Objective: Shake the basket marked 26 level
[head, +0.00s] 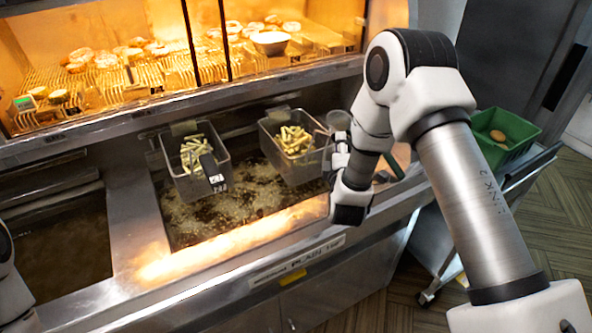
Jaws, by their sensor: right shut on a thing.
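Two grey baskets of pale fries hang over the bubbling fryer oil (190,225). The left basket (182,187) has a black handle (212,172) pointing towards me. The right basket (304,172) is next to my right gripper (340,152), which is shut, seemingly on this basket's handle. My wrist hides most of that handle and the grip itself. The right basket looks tilted in this view and sits above the oil. I cannot read the number 26 on either basket. Only white links of my left arm show at the left edge; its gripper is out of view.
A lit warming cabinet (100,118) with pastries and a white bowl (270,43) is behind the fryer. A second vat (60,245) lies left. A green bin (492,148) with a brown item stands on a cart at right. The steel front ledge (215,262) runs before the vats.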

